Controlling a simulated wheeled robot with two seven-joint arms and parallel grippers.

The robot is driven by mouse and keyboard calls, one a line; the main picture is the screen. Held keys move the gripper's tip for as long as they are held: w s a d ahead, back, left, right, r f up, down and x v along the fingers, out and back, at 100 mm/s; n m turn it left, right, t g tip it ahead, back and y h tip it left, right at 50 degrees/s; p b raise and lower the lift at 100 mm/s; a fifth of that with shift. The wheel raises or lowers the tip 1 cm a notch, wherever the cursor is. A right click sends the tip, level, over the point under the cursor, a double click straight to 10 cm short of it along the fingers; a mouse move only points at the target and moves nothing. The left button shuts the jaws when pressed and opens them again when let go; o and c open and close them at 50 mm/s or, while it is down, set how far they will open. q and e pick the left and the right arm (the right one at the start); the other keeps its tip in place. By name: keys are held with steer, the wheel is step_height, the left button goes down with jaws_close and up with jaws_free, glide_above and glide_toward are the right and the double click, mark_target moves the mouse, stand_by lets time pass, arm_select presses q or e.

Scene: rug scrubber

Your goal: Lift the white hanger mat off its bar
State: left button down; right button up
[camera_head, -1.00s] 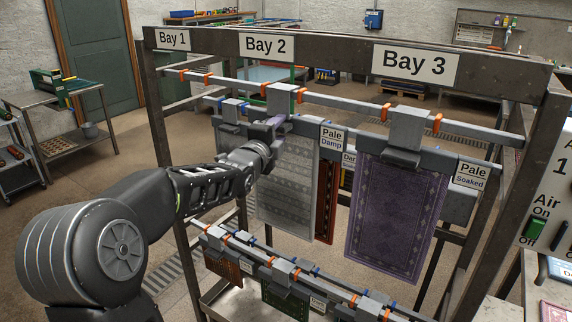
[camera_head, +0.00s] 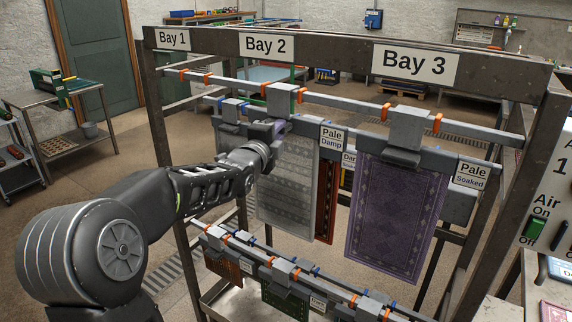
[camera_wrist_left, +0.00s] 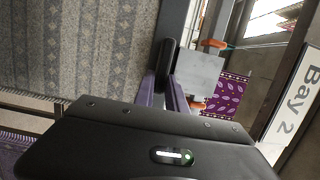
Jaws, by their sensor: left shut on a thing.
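The white hanger mat (camera_head: 287,185), pale grey-white with a patterned border, hangs upright below its bar under Bay 2. It also fills the upper left of the left wrist view (camera_wrist_left: 85,50). My left gripper (camera_head: 277,128) is at the top of this mat, at the grey hanger block (camera_head: 283,101). In the left wrist view its purple fingers (camera_wrist_left: 163,88) are shut on a dark grip part (camera_wrist_left: 166,62) at the mat's top edge. The exact contact is partly hidden by the gripper body. My right gripper is not in view.
A purple mat (camera_head: 398,215) hangs to the right under Bay 3. A red-brown mat (camera_head: 325,200) hangs close behind the white one. The upper rail (camera_head: 345,103) runs above, and a lower rail (camera_head: 325,285) carries smaller mats. Frame posts (camera_head: 165,150) stand on both sides.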

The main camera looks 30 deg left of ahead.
mark_target(283, 112)
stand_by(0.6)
arm_select(q)
steer(key=shift+r, duration=0.15)
steer(key=shift+r, duration=0.1)
steer(key=shift+r+b, duration=0.65)
steer(key=shift+r, duration=0.95)
steer(key=b+v, duration=0.5)
steer(key=v, duration=1.3)
steer(key=shift+b, duration=0.4)
